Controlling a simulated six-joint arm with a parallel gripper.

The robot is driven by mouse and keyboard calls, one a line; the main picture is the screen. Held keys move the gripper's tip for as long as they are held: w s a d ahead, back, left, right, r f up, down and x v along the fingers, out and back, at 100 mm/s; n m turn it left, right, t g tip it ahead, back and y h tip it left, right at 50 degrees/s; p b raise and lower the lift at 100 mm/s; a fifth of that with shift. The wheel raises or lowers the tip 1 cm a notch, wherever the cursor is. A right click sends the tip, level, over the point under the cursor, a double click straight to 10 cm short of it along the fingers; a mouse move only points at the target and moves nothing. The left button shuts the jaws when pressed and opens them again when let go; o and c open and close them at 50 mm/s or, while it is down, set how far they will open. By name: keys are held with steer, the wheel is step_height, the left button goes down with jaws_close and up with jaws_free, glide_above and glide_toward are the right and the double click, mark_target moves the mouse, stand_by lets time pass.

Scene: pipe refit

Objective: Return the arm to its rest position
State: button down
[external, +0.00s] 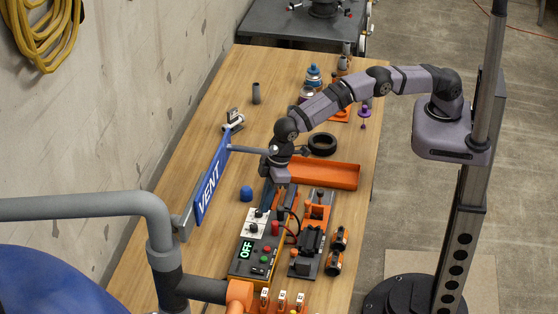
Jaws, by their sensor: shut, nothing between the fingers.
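My gripper (268,197) is at the middle of the wooden bench, at the end of my arm, which reaches in from the right. Its fingers point down, just above the far end of the control box (246,262), and are shut with nothing between them. I cannot tell whether the fingertips touch anything. The control box has a display reading OFF, a white panel with black knobs, and small coloured buttons.
A blue VENT sign (211,180) stands left of my gripper. An orange tray (328,175) and a black ring (322,144) lie to its right. A blue cap (246,193) sits close by. Grey pipe (90,208) crosses the front left. Bare wood (180,150) shows at the back left.

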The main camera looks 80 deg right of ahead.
steer(key=s+d+r+m+g+h, duration=0.1)
steer(key=s+d+r+m, duration=0.2)
steer(key=d, duration=1)
steer(key=s+d+r, duration=0.3)
steer(key=d+r, duration=0.3)
steer(key=d, duration=0.7)
steer(key=s+d+m, duration=0.1)
steer(key=s+d, duration=0.6)
steer(key=s, duration=0.4)
steer(key=s+d+f+m+g, duration=0.1)
steer(key=s+d+m, duration=0.1)
steer(key=s+d, duration=0.5)
steer(key=s, duration=0.4)
steer(key=shift+d+f, duration=0.25)
steer(key=shift+d, duration=0.05)
